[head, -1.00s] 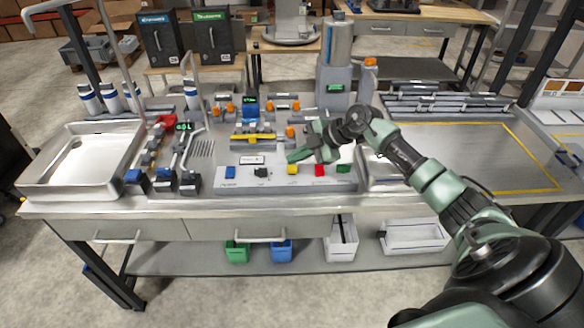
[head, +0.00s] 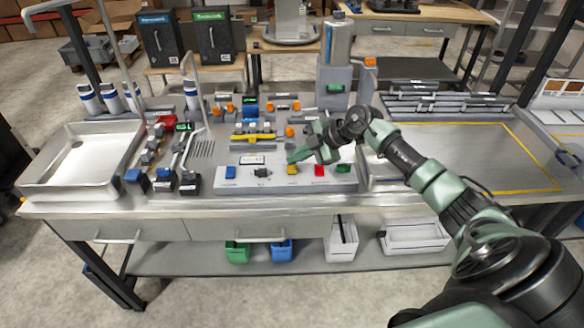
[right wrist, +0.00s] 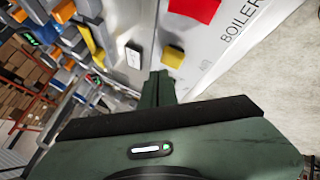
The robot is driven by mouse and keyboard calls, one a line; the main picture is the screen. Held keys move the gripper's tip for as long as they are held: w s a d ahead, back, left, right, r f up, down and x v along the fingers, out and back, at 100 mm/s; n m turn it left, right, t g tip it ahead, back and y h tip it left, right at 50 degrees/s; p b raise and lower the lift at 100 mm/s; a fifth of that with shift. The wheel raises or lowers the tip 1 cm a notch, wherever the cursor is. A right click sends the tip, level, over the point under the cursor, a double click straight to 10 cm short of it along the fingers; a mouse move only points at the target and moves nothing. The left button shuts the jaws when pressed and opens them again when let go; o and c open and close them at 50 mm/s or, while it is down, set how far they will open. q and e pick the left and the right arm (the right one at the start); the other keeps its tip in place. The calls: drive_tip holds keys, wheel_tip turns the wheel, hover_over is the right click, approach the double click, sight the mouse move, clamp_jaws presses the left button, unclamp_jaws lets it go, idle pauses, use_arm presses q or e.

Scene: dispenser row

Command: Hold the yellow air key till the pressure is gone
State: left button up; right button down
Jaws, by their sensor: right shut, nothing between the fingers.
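The yellow air key (head: 292,170) is a small yellow block on the sloped front of a grey panel (head: 240,184), between a dark knob (head: 262,172) and a red key (head: 319,170). My right gripper (head: 293,159) is shut and empty, pointing down just above the yellow key. In the right wrist view the shut fingers (right wrist: 158,84) end close beside the yellow key (right wrist: 173,55); whether they touch it I cannot tell. The red key (right wrist: 195,8) is partly cut off there. My left gripper is not in view.
A blue key (head: 230,172) and a green key (head: 343,168) sit at the panel's ends. Behind it stand a yellow bar (head: 255,137) and several orange-knobbed fittings. A metal sink tray (head: 40,187) is at left; a flat bench area (head: 470,150) at right is clear.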

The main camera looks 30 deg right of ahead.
sight(295, 168)
drive_tip(key=shift+f, duration=0.35)
drive_tip(key=shift+f, duration=0.6)
idle(2.0)
idle(0.7)
drive_tip(key=shift+r+p, duration=1.05)
wheel_tip(295, 168, up, 5)
drive_tip(key=p, duration=0.5)
drive_tip(key=shift+r, duration=0.1)
